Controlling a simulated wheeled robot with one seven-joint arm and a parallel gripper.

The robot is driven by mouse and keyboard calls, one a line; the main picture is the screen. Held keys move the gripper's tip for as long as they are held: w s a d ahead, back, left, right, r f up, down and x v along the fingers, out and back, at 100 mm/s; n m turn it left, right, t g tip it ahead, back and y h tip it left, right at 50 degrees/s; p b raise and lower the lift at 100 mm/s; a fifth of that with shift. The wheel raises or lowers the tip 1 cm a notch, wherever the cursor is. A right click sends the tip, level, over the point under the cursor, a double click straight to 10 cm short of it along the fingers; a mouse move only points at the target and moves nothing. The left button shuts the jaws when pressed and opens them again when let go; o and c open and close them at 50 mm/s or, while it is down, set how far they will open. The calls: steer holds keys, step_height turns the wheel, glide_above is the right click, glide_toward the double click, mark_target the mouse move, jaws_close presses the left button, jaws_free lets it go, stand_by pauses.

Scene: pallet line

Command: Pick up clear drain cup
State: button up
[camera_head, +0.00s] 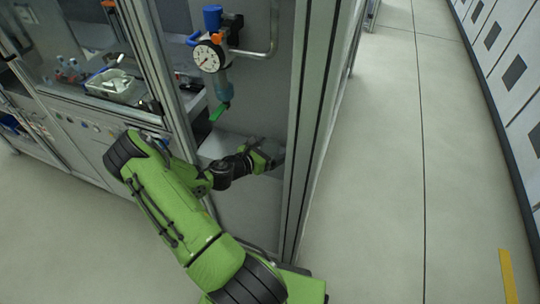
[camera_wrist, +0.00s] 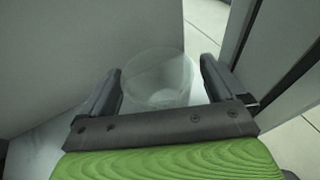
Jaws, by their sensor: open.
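The clear drain cup (camera_wrist: 160,85) is see-through and shows in the wrist view between the two fingers of my gripper (camera_wrist: 162,82). The fingers stand apart on either side of the cup, and I cannot tell whether either touches it. In the head view my gripper (camera_head: 272,155) is at the end of my green arm, low inside the machine's corner bay. The cup cannot be made out clearly in the head view.
A metal frame post (camera_head: 313,120) stands close on the right. A tray (camera_head: 115,88) sits on the left bench. The aisle floor (camera_head: 385,180) is clear.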

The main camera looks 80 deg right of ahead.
steer(key=c, duration=1)
